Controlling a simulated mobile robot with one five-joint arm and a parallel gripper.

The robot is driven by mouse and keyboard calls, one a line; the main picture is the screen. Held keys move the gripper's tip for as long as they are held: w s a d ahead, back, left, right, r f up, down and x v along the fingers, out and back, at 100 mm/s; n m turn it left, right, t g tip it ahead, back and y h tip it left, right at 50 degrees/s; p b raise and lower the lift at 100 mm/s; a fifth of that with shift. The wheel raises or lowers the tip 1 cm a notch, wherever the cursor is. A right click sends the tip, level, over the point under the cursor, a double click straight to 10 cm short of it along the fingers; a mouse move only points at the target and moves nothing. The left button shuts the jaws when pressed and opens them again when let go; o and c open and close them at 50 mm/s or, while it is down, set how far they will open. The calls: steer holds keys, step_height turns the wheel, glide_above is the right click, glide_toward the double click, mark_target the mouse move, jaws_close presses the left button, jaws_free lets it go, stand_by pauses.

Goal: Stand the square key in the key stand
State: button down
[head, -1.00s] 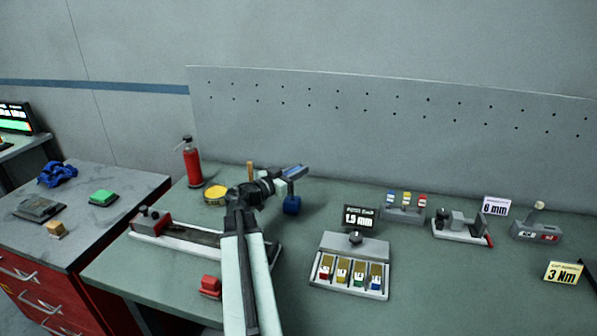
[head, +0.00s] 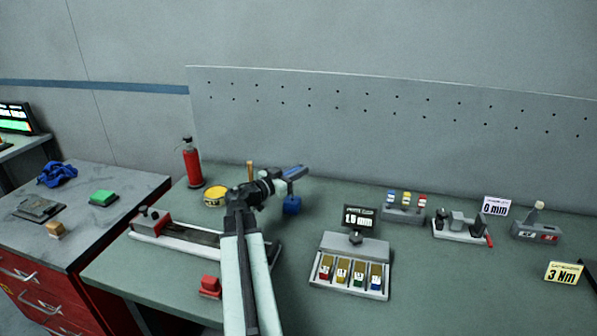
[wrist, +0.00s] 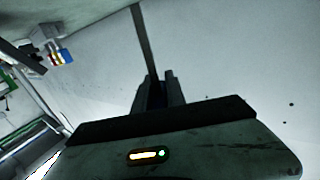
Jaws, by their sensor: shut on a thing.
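My gripper (head: 294,173) is above the back of the green bench, left of its middle, its jaws pointing right. In the wrist view the jaws (wrist: 155,92) are shut on a long thin dark bar, likely the square key (wrist: 145,45), which runs away from the jaws. A bit of blue shows between the jaws. In the head view a blue block (head: 292,205) shows just below the gripper; I cannot tell whether it touches the gripper or stands on the bench. I cannot tell for sure which thing is the key stand.
A tray with coloured cartridges (head: 350,278) stands right of my arm. Behind it is a grey rack with blue, yellow and red tops (head: 403,214). A long rail fixture (head: 170,238), a yellow tin (head: 214,196) and a red extinguisher (head: 192,165) are on the left.

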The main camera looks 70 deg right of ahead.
steer(key=shift+f+b, duration=2.4)
steer(key=c, duration=1.3)
jaws_free()
steer(key=shift+r, duration=0.1)
